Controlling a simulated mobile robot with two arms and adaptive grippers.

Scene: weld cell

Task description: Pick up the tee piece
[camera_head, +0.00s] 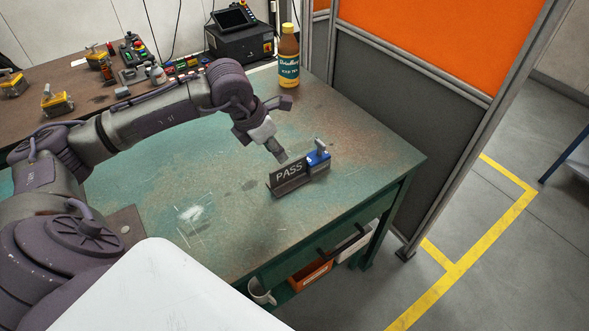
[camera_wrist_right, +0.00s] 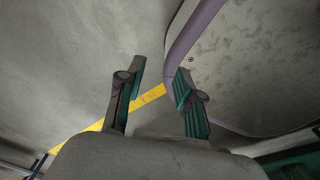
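A small grey piece (camera_head: 320,146), which may be the tee piece, sits on a blue block at the right part of the green workbench (camera_head: 225,235) in the head view. It is too small to make out its exact shape. My left gripper (camera_head: 279,154) hangs above the bench, to the left of the grey piece and apart from it, just behind the PASS sign. Its finger gap does not show clearly. My right gripper (camera_wrist_right: 160,70) shows in the right wrist view with its fingers apart and nothing between them, over grey floor.
The dark PASS sign (camera_head: 290,177) stands beside the blue block (camera_head: 318,161). A brown bottle (camera_head: 289,60) stands at the bench's far edge. A brown table with clamps lies behind. An orange-and-grey partition (camera_head: 400,105) is at the right. The bench middle is mostly clear.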

